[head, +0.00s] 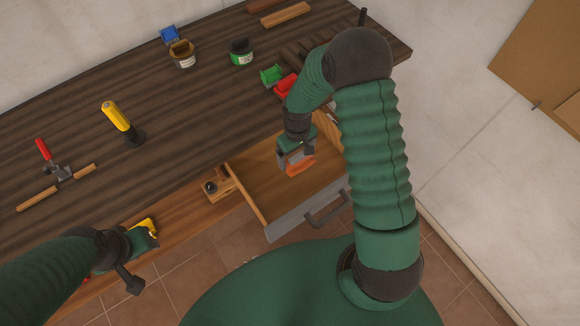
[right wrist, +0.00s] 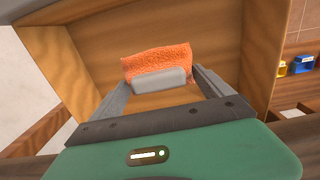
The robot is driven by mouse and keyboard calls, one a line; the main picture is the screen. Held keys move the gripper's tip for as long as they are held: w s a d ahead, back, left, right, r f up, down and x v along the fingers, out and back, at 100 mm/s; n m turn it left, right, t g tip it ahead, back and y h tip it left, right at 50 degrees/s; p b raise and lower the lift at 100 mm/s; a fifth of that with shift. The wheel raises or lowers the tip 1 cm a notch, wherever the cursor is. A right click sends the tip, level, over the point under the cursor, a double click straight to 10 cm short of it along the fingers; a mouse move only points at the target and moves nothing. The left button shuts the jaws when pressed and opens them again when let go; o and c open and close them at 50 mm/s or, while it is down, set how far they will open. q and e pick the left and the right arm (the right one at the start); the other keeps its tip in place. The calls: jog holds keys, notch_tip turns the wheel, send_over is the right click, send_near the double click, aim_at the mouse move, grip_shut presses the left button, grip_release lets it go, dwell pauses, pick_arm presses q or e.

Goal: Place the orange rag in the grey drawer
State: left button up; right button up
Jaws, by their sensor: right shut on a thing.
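The grey drawer (head: 284,228) is pulled open below the bench, with its grey front and handle toward me and a wooden inside. My right gripper (head: 298,165) is shut on the orange rag (head: 301,167) and holds it over the open drawer. In the right wrist view, the rag (right wrist: 157,60) shows at the gripper's grey fingertips (right wrist: 160,80), with the drawer's wooden inside (right wrist: 110,35) around it. I cannot tell whether the rag touches the drawer bottom. My left gripper (head: 148,238) is at the bench's front edge, left of the drawer; its fingers are unclear.
The dark wooden bench (head: 70,130) carries a yellow-handled tool (head: 116,116), a red-handled clamp (head: 45,151), a brown can (head: 183,55), a green can (head: 241,53), and green (head: 271,75) and red (head: 287,85) items. A small wooden block with a black knob (head: 211,187) is left of the drawer.

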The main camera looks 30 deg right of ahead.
notch_tip(320, 180, down, 10)
jog(key=shift+s+d+f, duration=0.1)
jog(key=shift+f, duration=0.05)
jog(key=o, duration=1.1)
jog(key=shift+c, duration=0.2)
